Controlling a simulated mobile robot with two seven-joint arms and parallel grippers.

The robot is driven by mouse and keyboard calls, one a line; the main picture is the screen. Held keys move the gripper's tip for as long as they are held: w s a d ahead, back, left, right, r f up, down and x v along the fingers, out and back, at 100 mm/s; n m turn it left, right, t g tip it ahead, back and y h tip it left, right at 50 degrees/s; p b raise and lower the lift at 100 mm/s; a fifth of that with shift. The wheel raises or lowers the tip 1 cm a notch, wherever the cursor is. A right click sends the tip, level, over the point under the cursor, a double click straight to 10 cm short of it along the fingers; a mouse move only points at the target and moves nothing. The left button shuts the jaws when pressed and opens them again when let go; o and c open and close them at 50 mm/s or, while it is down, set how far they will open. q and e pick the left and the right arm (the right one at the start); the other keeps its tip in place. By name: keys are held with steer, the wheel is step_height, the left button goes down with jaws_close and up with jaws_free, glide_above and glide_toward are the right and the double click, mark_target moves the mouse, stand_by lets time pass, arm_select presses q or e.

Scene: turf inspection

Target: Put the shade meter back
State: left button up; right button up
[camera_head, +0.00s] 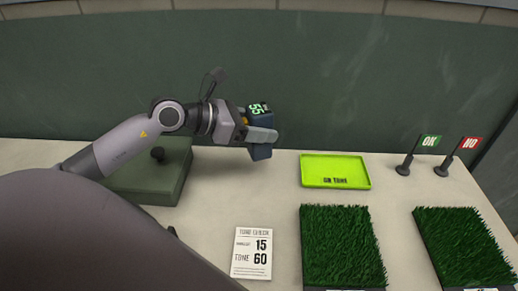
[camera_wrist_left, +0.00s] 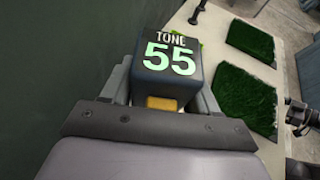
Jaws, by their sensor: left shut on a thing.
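The shade meter (camera_head: 261,151) is a dark blue-grey block with a lit green display. My left gripper (camera_head: 262,135) is shut on it and holds it above the back of the table, to the left of the green tray. In the left wrist view the meter (camera_wrist_left: 168,75) sits between the fingers, and its top reads TONE 55. A dark green box-like stand (camera_head: 160,175) with a black knob is at the left, partly hidden behind my arm.
A bright green tray (camera_head: 335,184) lies at the back middle. Two turf squares (camera_head: 340,245) (camera_head: 462,245) lie in front. A card (camera_head: 252,254) reads 15 and TONE 60. OK flag (camera_head: 430,141) and NO flag (camera_head: 470,143) stand at the right. A wall rises behind.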

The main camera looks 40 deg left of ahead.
mark_target(249, 150)
arm_select(q)
step_height(249, 150, down, 7)
steer(key=shift+r, duration=0.1)
stand_by(0.3)
steer(key=shift+b, duration=0.3)
steer(key=o, duration=1.3)
steer(key=shift+o, duration=0.2)
